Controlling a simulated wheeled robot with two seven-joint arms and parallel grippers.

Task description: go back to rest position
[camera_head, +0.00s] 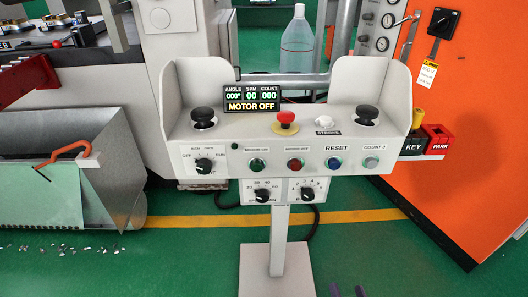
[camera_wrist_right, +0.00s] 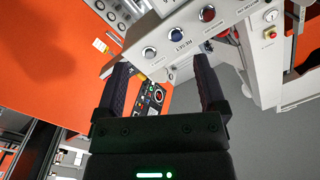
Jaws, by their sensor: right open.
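My right gripper (camera_wrist_right: 163,78) is open and empty in the right wrist view, with its two dark fingers apart. In the head view only the tips of my right gripper (camera_head: 348,291) show at the bottom edge, in front of and below the control stand. My left gripper is not in view. The white control stand (camera_head: 265,188) stands upright in the middle of the head view, with a display (camera_head: 252,99) reading MOTOR OFF. The gripper is apart from the stand in the head view.
An orange machine (camera_head: 455,150) with red and yellow blocks stands at the right. At the left, a metal chute (camera_head: 115,165) holds a light green sheet and an orange hook. A clear bottle (camera_head: 297,42) stands behind the panel. The green floor in front is mostly clear.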

